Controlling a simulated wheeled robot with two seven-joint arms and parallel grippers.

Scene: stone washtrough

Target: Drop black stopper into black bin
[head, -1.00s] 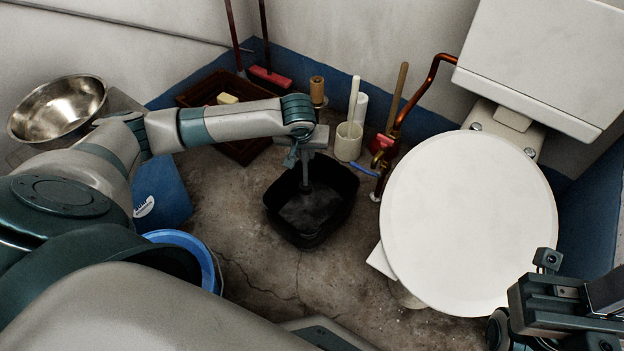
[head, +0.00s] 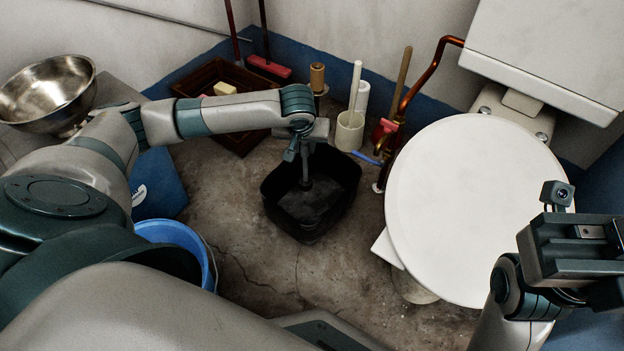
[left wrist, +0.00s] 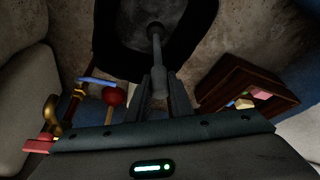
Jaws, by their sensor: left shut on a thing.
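The black bin (head: 285,222) stands on the floor in the middle of the head view; in the left wrist view its dark wall (left wrist: 195,45) shows at the top. My left gripper (head: 306,152) is over the bin, pointing down. It is shut on the black stopper (head: 306,178), whose narrow dark stem hangs down within the bin's outline. In the left wrist view the stopper's stem (left wrist: 156,45) runs from between the fingers (left wrist: 158,88) toward the bin. Whether its lower end touches the bin floor I cannot tell. My right gripper (head: 575,250) is at the lower right, its jaws unclear.
A white round lid (head: 470,210) fills the right. Behind the bin stand a cream cup (head: 349,132) with a brush and a copper pipe (head: 425,80). A brown crate (head: 235,140) is behind my left arm. A blue bucket (head: 178,235) stands at left.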

